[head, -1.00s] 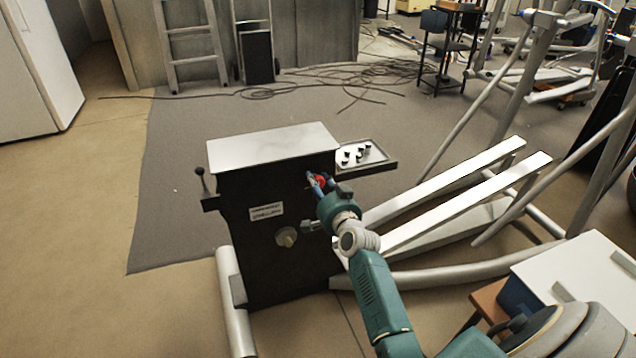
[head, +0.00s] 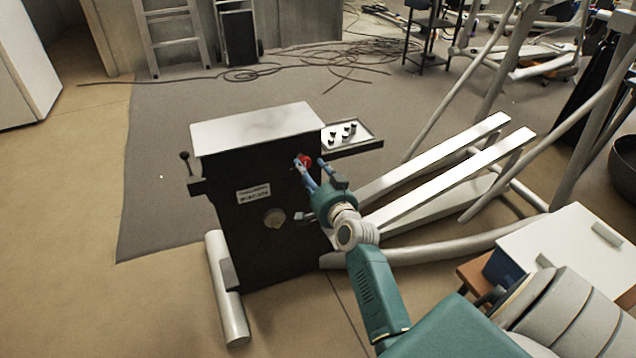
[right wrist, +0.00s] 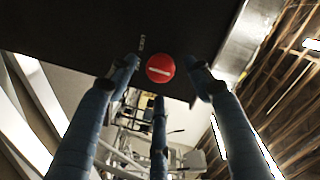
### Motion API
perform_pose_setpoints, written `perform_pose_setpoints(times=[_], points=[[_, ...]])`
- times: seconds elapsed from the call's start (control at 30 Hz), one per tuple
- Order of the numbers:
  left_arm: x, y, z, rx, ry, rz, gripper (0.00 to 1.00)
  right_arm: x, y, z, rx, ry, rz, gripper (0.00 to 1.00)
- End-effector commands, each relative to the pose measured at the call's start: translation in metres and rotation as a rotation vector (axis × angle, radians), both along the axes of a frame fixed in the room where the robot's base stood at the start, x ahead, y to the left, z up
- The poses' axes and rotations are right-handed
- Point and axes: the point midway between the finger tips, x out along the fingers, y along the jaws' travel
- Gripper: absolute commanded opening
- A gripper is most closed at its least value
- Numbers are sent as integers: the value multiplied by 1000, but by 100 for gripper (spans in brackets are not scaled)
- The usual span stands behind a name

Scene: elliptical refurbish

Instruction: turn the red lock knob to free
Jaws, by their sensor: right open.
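The red lock knob (head: 305,160) is on the upper right part of the black front of a machine housing (head: 245,215). In the right wrist view the round knob (right wrist: 160,69) shows a pale bar across its face, nearly level and slightly tilted. My right gripper (head: 310,164) is open in front of the knob. In the wrist view its blue fingers stand left, right and below the knob, with visible gaps and no clear contact. My left gripper is not in view.
White rails (head: 440,165) run along the right.

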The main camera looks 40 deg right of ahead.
Motion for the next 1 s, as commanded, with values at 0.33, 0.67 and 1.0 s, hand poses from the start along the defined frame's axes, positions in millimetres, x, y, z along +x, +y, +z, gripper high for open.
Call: perform_pose_setpoints(times=[0.33,0.67,1.0], points=[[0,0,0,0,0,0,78,-62,15,6,0,2,-1,51],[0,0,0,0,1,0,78,-71,17,7,1,1,0,51],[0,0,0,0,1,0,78,-71,17,7,1,1,0,51]])
